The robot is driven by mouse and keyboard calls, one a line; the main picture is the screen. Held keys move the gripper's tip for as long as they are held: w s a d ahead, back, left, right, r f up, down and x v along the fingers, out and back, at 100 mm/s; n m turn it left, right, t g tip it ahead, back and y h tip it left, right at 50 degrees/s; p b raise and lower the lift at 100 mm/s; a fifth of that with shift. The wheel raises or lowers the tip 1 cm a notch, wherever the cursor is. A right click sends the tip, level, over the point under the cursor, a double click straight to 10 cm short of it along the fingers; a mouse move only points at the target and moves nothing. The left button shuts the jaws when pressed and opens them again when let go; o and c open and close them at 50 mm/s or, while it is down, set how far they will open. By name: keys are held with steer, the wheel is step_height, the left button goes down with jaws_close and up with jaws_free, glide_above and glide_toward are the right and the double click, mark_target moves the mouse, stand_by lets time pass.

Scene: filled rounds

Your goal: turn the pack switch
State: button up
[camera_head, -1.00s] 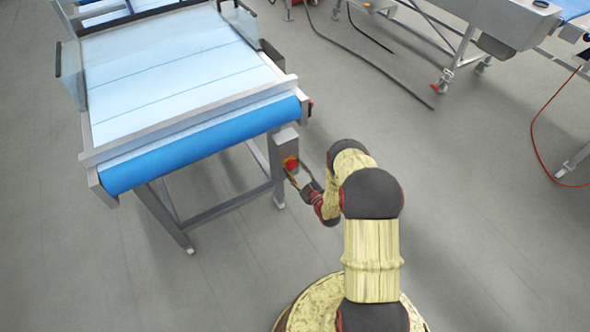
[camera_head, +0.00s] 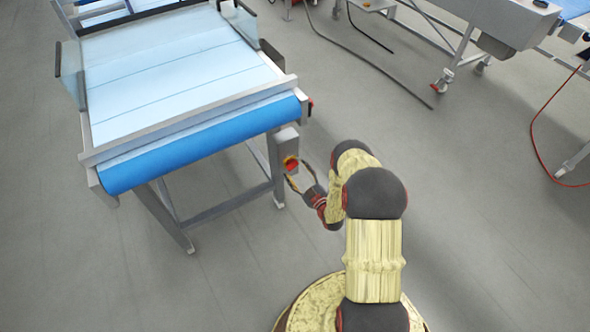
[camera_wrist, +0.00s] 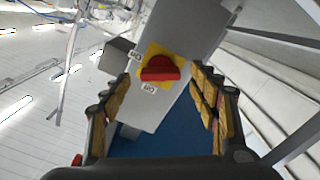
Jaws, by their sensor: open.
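The pack switch (camera_wrist: 160,69) is a red knob on a yellow plate, with small white labels beside it, on a grey box (camera_wrist: 150,108). In the wrist view it sits between my finger pads, beyond the fingertips. In the head view the red switch (camera_head: 292,166) shows on the box at the conveyor's right front leg. My gripper (camera_head: 301,173) is open beside it, its fingers spread; the wrist view also shows the open gripper (camera_wrist: 163,90). I see no contact with the knob.
A conveyor with a pale blue belt (camera_head: 165,70) and a bright blue front roll (camera_head: 200,143) stands left of my arm. A second machine (camera_head: 500,25) stands at the upper right. A black cable (camera_head: 360,60) and a red hose (camera_head: 533,130) lie on the floor. The floor around my base is clear.

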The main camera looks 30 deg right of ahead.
steer(key=s, duration=1)
steer(key=shift+d, duration=0.1)
steer(key=shift+c, duration=0.2)
